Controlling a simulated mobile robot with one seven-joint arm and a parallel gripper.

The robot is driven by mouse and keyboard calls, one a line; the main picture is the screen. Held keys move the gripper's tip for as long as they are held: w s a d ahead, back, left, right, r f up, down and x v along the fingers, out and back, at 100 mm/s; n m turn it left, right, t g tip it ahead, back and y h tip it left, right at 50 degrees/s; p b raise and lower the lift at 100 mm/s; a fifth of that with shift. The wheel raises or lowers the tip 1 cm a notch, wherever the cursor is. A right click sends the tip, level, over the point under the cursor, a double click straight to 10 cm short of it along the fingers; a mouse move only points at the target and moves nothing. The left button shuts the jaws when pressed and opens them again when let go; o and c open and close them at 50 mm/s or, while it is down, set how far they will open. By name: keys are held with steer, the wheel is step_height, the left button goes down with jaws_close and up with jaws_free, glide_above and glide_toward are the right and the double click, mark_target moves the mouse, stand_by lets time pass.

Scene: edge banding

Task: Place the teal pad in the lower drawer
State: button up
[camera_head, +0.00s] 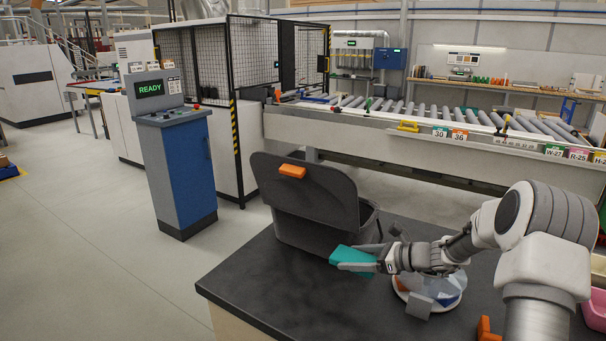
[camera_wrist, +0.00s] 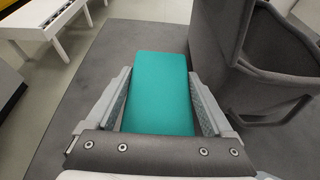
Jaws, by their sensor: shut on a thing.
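The teal pad (camera_head: 345,255) is a flat block held in my gripper (camera_head: 362,258), just above the dark tabletop and beside the grey bin. In the wrist view the teal pad (camera_wrist: 158,95) lies between the two fingers of my gripper (camera_wrist: 160,100), which is shut on it. I cannot make out a lower drawer in either view.
A dark grey bin (camera_head: 303,237) with a raised lid and orange latch (camera_head: 292,171) stands behind the pad. A round tray (camera_head: 448,300) with pale and blue pieces lies under my arm. An orange item (camera_head: 487,331) and pink container (camera_head: 594,312) are at right. The tabletop's left front is clear.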

steer(key=s+a+m+t+h+p, duration=0.2)
steer(key=s+m+t+h+p, duration=0.1)
steer(key=s, duration=1.1)
steer(key=shift+a+m+t+h+p, duration=0.2)
steer(key=shift+m+t+h+p, duration=0.3)
steer(key=shift+m+h, duration=0.55)
steer(key=shift+s, duration=0.1)
steer(key=shift+d+m, duration=0.1)
steer(key=shift+m, duration=0.15)
